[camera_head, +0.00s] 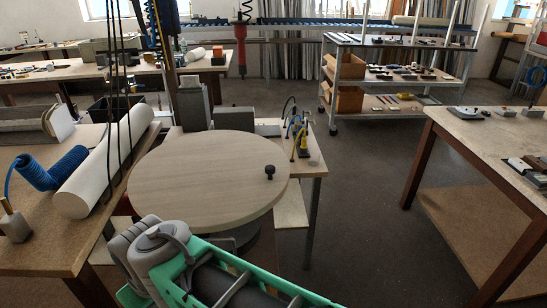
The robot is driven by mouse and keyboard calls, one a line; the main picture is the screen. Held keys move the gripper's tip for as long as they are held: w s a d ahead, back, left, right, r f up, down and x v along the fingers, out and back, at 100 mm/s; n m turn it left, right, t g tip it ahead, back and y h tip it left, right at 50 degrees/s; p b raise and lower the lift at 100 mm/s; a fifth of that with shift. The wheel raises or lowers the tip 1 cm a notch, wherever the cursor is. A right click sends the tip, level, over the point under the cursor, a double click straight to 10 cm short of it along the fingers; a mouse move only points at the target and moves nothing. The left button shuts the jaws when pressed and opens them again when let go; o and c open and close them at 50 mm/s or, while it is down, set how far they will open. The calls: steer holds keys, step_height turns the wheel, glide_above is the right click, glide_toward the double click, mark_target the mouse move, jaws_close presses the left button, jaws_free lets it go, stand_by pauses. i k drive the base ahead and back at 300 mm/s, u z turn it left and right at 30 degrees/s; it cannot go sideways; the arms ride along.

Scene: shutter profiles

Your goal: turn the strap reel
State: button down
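A large round pale-wood disc (205,172) lies flat in the middle of the view. It looks like the strap reel, though no strap shows on it. A small black knob (269,171) stands upright near its right edge. A dark round base shows partly under the disc's front edge. My green and grey arm is at the bottom, in front of the disc, and covers a little of its near edge. My gripper is not in view, and nothing shows touching the knob.
On the left bench lie a white roll (104,172), a coiled blue hose (48,177) and a small metal block (14,224). Dark cables hang down left of the disc. Fittings with yellow and blue hoses (298,135) stand behind it. Floor is clear towards the right bench (489,133).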

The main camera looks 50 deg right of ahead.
mark_target(220, 183)
steer(key=u, duration=0.4)
steer(key=k, duration=0.35)
steer(key=z, duration=0.45)
